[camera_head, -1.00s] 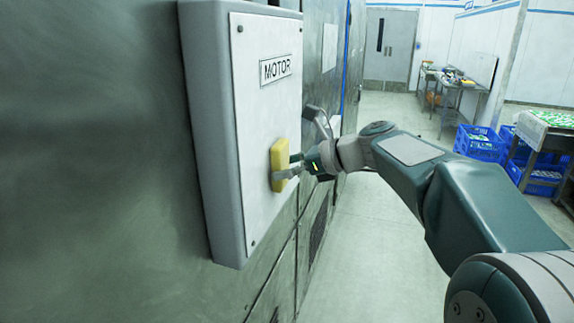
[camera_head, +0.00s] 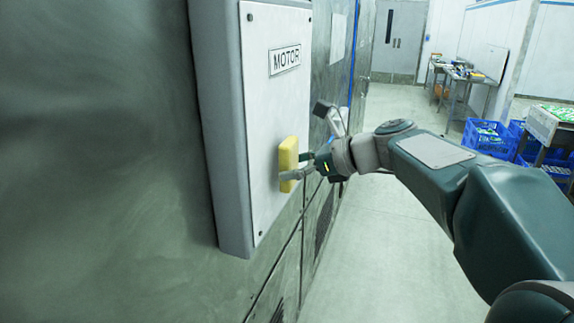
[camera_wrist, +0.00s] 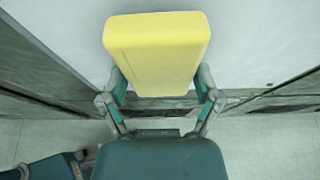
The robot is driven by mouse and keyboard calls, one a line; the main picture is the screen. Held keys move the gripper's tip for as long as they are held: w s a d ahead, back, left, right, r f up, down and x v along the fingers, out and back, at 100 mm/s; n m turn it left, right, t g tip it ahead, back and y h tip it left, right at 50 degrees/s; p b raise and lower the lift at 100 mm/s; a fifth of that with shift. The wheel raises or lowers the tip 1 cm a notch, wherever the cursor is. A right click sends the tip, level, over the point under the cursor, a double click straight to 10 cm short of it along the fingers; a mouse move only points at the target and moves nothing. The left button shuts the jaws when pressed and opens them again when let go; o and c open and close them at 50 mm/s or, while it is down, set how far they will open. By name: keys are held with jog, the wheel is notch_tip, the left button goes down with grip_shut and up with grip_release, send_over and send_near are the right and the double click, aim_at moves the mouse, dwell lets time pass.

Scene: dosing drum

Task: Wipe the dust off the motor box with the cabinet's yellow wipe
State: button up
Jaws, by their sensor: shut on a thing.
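The motor box (camera_head: 277,110) is a grey box with a pale front plate and a MOTOR label (camera_head: 285,58), fixed to a metal wall. My gripper (camera_head: 292,166) is shut on the yellow wipe (camera_head: 288,158), a thick block, at the lower right part of the plate. The wipe looks to be against the plate or very close to it; contact cannot be told for sure. In the wrist view the wipe (camera_wrist: 158,45) sits between both fingers, with the pale plate (camera_wrist: 255,40) behind it. No dust can be made out on the plate.
The metal wall (camera_head: 90,160) runs along the left and beyond the box. The floor (camera_head: 375,240) to the right is clear. Blue crates (camera_head: 488,138) and work tables (camera_head: 462,78) stand farther back on the right, and a grey door (camera_head: 400,40) is at the back.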

jog(key=shift+s+d, duration=0.25)
jog(key=shift+d, duration=0.45)
jog(key=shift+s+d, duration=0.25)
jog(key=shift+d, duration=0.5)
jog(key=shift+s+d, duration=0.25)
jog(key=shift+d, duration=0.45)
jog(key=d, duration=0.1)
jog(key=s+d, duration=0.1)
jog(key=shift+d, duration=0.4)
jog(key=shift+a, duration=0.15)
jog(key=shift+w+a+r, duration=0.1)
jog(key=shift+w+a, duration=0.3)
jog(key=shift+a, duration=0.65)
jog(key=shift+w+a+f, duration=0.1)
jog(key=shift+w+a, duration=0.3)
jog(key=shift+a, duration=0.65)
jog(key=shift+w+a+r, duration=0.1)
jog(key=shift+w+a, duration=0.3)
jog(key=shift+a, duration=0.65)
jog(key=shift+w+a, duration=0.3)
jog(key=shift+a, duration=0.6)
jog(key=shift+w, duration=0.1)
jog(key=shift+w+d, duration=0.35)
jog(key=shift+w, duration=0.55)
jog(key=shift+w+d, duration=0.35)
jog(key=shift+w, duration=0.55)
